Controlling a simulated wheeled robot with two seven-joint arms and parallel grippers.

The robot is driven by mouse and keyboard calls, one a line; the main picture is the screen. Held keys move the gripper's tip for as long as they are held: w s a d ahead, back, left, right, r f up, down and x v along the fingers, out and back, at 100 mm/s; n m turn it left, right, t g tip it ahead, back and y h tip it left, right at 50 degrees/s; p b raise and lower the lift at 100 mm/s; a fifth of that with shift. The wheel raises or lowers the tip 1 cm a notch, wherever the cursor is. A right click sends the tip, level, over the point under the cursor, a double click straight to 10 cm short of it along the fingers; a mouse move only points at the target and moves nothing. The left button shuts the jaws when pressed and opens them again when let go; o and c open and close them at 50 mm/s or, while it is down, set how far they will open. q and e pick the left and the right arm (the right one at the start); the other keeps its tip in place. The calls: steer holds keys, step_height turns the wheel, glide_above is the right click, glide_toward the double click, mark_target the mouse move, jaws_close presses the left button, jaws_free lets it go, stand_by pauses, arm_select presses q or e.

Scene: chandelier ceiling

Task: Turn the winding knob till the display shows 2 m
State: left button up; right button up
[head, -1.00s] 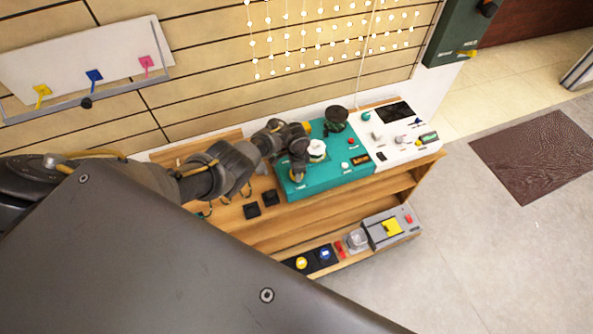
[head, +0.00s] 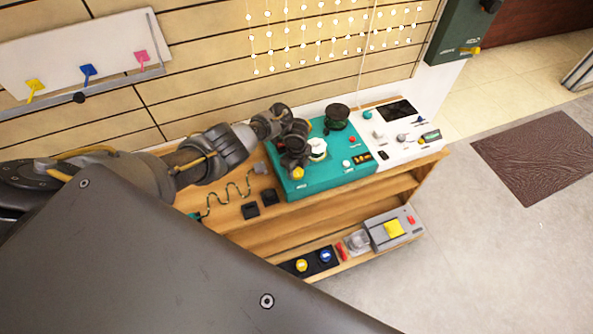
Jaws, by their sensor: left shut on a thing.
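A teal console (head: 330,180) sits on top of the wooden shelf. The winding knob, a yellow knob (head: 298,173), is at the console's front left corner. My left gripper (head: 295,162) comes down over this knob from above and is shut on it; the fingers partly hide it. A small dark display (head: 362,158) with orange marks is at the console's right; its digits are too small to read. A white round part (head: 317,149) stands right beside my gripper. My right gripper is not in view.
A black round part (head: 337,112), a red button (head: 352,139) and a white button (head: 345,165) are also on the console. A white panel (head: 400,150) adjoins it on the right. Black blocks (head: 250,210) and a wavy wire (head: 230,193) lie to the left.

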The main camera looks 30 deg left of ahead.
arm_select(q)
steer(key=m+b, duration=0.2)
steer(key=m, duration=0.1)
steer(key=shift+f+m, duration=0.15)
steer(key=shift+m, duration=0.25)
steer(key=m+b, duration=0.2)
steer(key=shift+m, duration=0.3)
steer(key=m+b, duration=0.3)
steer(key=m, duration=0.1)
steer(key=shift+m+b, duration=0.8)
steer(key=shift+m, duration=0.2)
steer(key=o, duration=1)
steer(key=shift+r, duration=0.25)
